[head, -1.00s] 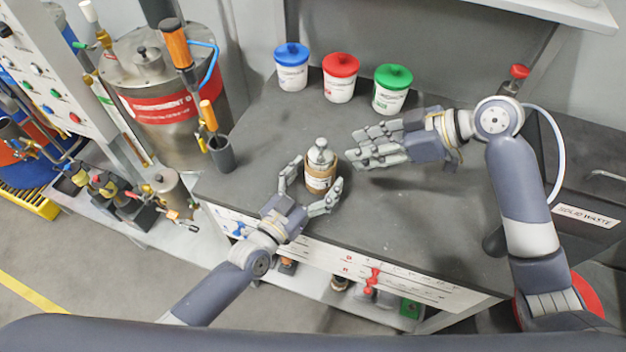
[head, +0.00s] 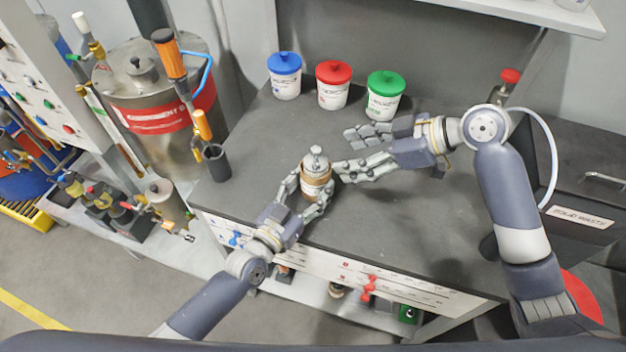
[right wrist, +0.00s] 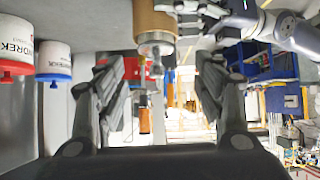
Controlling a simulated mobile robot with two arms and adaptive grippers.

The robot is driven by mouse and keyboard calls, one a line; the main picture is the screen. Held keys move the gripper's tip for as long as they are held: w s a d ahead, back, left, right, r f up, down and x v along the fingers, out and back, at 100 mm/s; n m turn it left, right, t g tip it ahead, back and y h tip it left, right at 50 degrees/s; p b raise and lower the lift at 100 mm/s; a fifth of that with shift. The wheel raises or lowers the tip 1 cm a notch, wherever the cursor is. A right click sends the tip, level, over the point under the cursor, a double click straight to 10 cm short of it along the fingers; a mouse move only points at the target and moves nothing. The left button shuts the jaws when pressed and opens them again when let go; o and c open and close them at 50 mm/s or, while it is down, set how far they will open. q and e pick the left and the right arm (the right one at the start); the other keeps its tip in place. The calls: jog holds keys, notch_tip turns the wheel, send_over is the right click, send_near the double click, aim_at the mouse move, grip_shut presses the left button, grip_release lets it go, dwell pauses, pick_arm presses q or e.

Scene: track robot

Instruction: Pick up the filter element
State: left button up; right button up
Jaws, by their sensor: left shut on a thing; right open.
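The only thing that looks like the filter element is a brown cylinder (head: 314,187) with a pale label and a grey metal knobbed top. It stands upright near the front edge of the dark bench. My left gripper (head: 311,194) is shut around its lower body, and its fingers hide part of the label. My right gripper (head: 345,153) is open and empty, just right of the cylinder's top. In the right wrist view the cylinder (right wrist: 155,22) shows at the top centre, its metal knob pointing down the picture, beyond the open right fingers (right wrist: 158,90).
Blue-lidded (head: 285,80), red-lidded (head: 333,90) and green-lidded (head: 384,100) tubs stand at the bench's back. A solid waste bin (head: 575,220) is at right. The bench's right middle is clear.

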jog(key=s+a+t+y, duration=0.2)
jog(key=a+y, duration=0.2)
jog(key=a, duration=0.5)
jog(key=m+t+h, duration=1.2)
jog(key=m+t, duration=0.1)
jog(key=m, duration=0.2)
send_near(319, 158)
jog(key=shift+h, duration=0.3)
jog(key=w, duration=0.3)
jog(key=w+a, duration=0.1)
jog(key=w, duration=0.6)
jog(key=shift+w+a+r, duration=0.15)
jog(key=shift+w+r, duration=0.05)
jog(key=shift+r, duration=0.05)
jog(key=c, duration=1.4)
